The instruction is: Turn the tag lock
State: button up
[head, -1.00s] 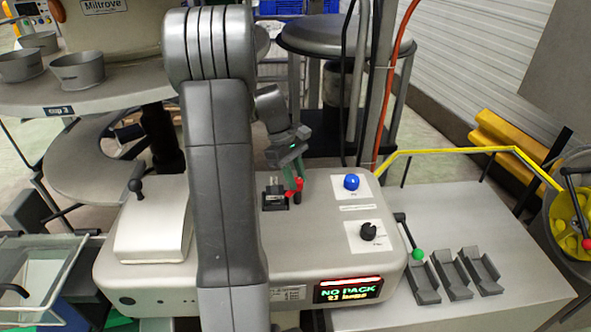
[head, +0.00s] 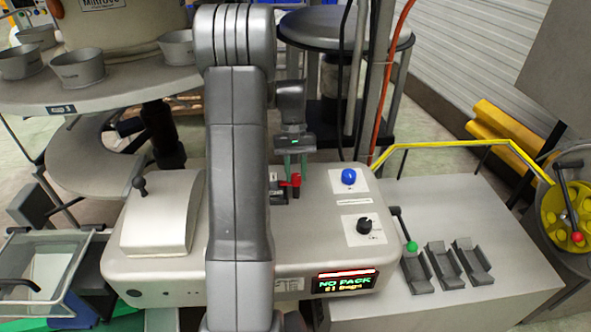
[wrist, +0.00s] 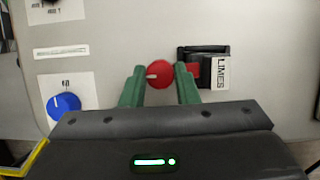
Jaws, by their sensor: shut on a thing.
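A red round knob (wrist: 159,73) with a pale mark pointing left, apparently the tag lock, sits on the grey machine top beside a black tag holder (wrist: 192,52). A white tag reading LIMES (wrist: 221,72) is in the holder. My gripper (wrist: 160,70) has its two green fingers either side of the knob and is shut on it. In the head view, my gripper (head: 291,172) points down at the red knob (head: 294,185); the fingers and my arm partly hide the holder (head: 277,190).
On the machine top are a blue knob (head: 348,176) and a black knob (head: 364,225). A display (head: 344,283) reads NO PACK. A yellow rail (head: 440,147) runs behind.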

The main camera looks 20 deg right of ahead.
jog(key=shift+m, duration=0.4)
jog(key=o, duration=1)
jog(key=b+v, duration=0.1)
jog(key=v, duration=1.2)
jog(key=shift+w+d+r, duration=0.1)
jog(key=shift+d+r, duration=0.1)
jog(key=shift+r, duration=0.15)
